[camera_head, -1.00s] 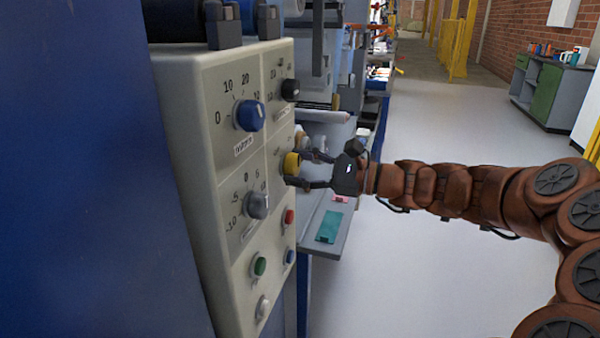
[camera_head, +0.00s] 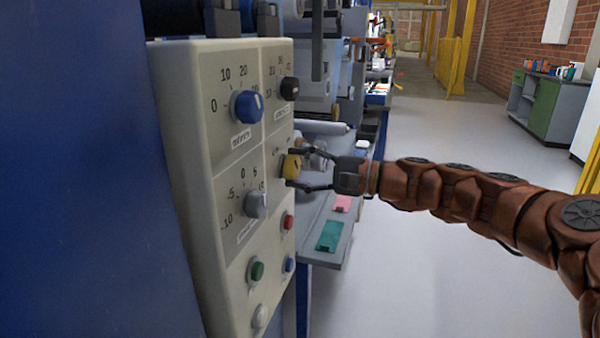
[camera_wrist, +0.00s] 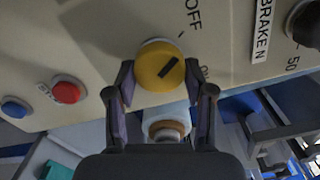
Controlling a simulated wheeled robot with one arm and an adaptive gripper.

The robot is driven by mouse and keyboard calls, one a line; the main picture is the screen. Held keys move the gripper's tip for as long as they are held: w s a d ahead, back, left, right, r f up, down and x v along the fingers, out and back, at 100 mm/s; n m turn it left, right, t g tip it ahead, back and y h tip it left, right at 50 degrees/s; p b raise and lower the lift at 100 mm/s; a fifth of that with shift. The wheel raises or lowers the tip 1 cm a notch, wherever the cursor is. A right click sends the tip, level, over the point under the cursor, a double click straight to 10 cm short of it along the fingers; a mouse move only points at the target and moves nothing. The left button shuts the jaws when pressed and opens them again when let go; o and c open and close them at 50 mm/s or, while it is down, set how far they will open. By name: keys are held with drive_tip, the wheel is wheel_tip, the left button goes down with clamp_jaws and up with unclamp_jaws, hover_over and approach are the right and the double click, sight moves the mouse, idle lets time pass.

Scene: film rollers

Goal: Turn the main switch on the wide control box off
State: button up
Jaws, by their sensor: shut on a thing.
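The wide control box (camera_head: 195,190) is a beige panel at the left in the head view. Its main switch is a round yellow knob (camera_head: 291,167) at the right edge, also seen in the wrist view (camera_wrist: 152,66). My gripper (camera_head: 289,168) is shut on the knob, one finger on each side. In the wrist view, the fingers (camera_wrist: 158,82) flank the knob's lower half. The knob's black mark slants to the upper right, between the OFF and ON labels. ON is partly hidden by a finger.
A blue dial (camera_head: 246,107), black dial (camera_head: 289,88) and grey dial (camera_head: 256,204) are close by. Red (camera_head: 287,222), green (camera_head: 256,271) and blue (camera_head: 289,264) buttons sit below. A grey shelf (camera_head: 338,248) stands behind.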

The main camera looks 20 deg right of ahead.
idle(0.5)
drive_tip(key=o, duration=1.2)
drive_tip(key=shift+c, duration=0.2)
drive_tip(key=shift+s+d, duration=0.1)
drive_tip(key=v, duration=1.1)
drive_tip(key=shift+s+d, duration=0.2)
drive_tip(key=shift+d, duration=0.1)
